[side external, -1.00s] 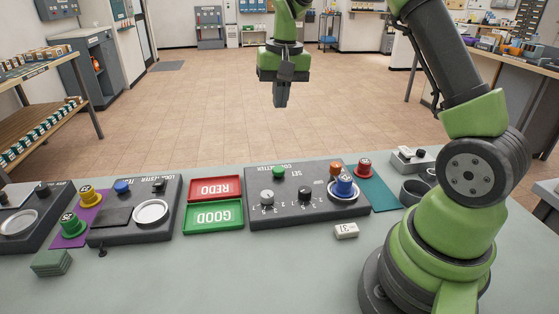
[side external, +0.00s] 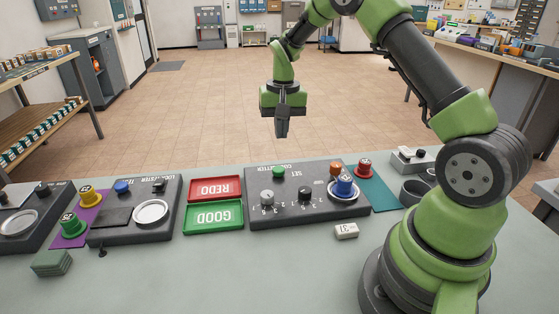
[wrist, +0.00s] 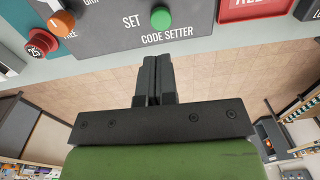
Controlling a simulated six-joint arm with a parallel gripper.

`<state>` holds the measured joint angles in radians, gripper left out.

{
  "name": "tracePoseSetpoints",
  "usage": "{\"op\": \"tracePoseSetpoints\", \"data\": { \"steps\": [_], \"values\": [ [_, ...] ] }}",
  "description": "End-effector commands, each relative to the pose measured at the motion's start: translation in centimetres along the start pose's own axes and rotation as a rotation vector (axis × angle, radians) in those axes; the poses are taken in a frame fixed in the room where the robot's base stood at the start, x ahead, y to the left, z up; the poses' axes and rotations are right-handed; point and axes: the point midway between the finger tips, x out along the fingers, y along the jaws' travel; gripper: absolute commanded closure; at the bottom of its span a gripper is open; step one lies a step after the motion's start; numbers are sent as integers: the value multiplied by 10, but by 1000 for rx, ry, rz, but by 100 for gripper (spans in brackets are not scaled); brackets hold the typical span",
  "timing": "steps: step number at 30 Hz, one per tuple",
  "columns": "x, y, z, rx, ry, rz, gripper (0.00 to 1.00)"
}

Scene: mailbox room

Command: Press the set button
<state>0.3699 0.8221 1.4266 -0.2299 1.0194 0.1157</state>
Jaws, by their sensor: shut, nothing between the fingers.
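The set button is a green round button (side external: 278,172) at the far edge of the dark grey code setter box (side external: 310,208). In the wrist view the green button (wrist: 161,17) shows at the top, beside the word SET on the code setter panel (wrist: 205,14). My gripper (side external: 282,134) is shut and empty. It hangs pointing down in the air above the button and beyond the box's far edge, apart from it. In the wrist view the fingers (wrist: 154,66) lie together, just below the button in the picture.
A red piece (side external: 364,168) stands to the right.

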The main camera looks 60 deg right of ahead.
Motion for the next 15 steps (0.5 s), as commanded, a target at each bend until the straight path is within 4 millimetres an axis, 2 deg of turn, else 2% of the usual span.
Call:
{"op": "tracePoseSetpoints", "data": {
  "steps": [1,6,9,15],
  "values": [
    [13,0,1,-1,-6,3,100],
    [48,0,1,-1,-4,2,100],
    [64,0,1,0,-4,2,100],
    [84,0,0,0,-1,0,100]
  ]
}}
